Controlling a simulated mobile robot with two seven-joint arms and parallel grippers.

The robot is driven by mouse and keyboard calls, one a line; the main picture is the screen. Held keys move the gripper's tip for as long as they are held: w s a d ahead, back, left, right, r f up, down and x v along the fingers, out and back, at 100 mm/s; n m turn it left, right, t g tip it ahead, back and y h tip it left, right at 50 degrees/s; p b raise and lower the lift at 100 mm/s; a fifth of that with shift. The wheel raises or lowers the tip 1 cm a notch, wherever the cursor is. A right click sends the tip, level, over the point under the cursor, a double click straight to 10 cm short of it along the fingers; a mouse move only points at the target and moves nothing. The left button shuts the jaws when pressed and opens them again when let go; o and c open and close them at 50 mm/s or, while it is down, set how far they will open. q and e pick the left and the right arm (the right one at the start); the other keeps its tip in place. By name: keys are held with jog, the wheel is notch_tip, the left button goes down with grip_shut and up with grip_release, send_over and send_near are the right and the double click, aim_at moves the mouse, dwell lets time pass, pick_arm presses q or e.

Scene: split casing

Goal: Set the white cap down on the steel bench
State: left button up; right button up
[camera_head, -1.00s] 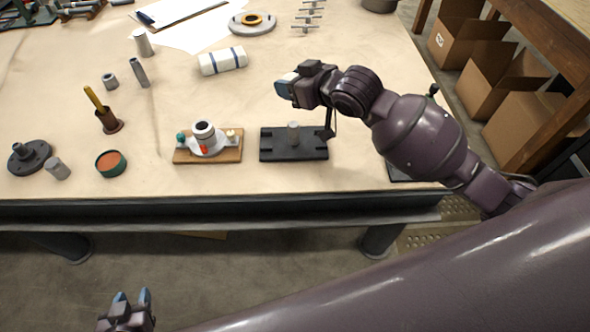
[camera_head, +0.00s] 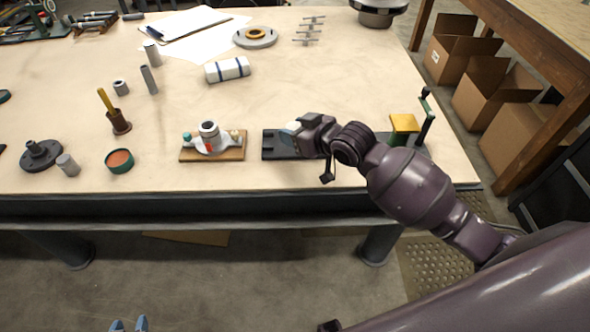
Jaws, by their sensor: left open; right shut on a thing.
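My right gripper (camera_head: 292,134) is low over the black fixture block (camera_head: 275,151) near the bench's front edge. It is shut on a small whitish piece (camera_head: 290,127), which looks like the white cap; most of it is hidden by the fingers. I cannot tell whether the piece touches the block. The steel bench (camera_head: 350,100) has a pale tan top. My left gripper (camera_head: 129,325) is at the bottom edge of the view, open, in front of the bench and away from everything on it.
Left of the block, a wooden board (camera_head: 240,152) carries a white casing (camera_head: 212,143). A yellow-topped device (camera_head: 403,123) stands to the right. A striped white roll (camera_head: 228,69) lies behind. Bare bench top lies between the roll and the right edge.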

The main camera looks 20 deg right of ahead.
jog(key=b, duration=0.1)
send_over(295, 176)
notch_tip(295, 176, down, 8)
jog(key=shift+f, duration=0.85)
notch_tip(295, 176, down, 3)
jog(key=shift+f+b, duration=0.2)
jog(key=shift+b, duration=0.4)
jog(key=shift+f, duration=0.2)
jog(key=o, duration=0.8)
jog(key=shift+w+f, duration=0.1)
jog(key=shift+c, duration=0.2)
jog(key=shift+o, duration=0.7)
jog(key=shift+r, duration=0.25)
jog(key=p+v, duration=0.2)
jog(key=v, duration=1)
pick_arm(q)
jog(key=shift+s+f, duration=0.4)
jog(key=shift+f, duration=0.25)
pick_arm(e)
jog(key=s+d+f+m+h, duration=0.2)
jog(key=s+f, duration=0.3)
jog(key=s, duration=0.3)
jog(key=s+d+f+m+h, duration=0.2)
jog(key=s+f, duration=0.4)
jog(key=s, duration=0.3)
jog(key=d+h, duration=0.1)
jog(key=h, duration=0.1)
jog(key=shift+s+d+m+h, duration=0.25)
jog(key=shift+s+m+h, duration=0.05)
jog(key=shift+s+m, duration=0.1)
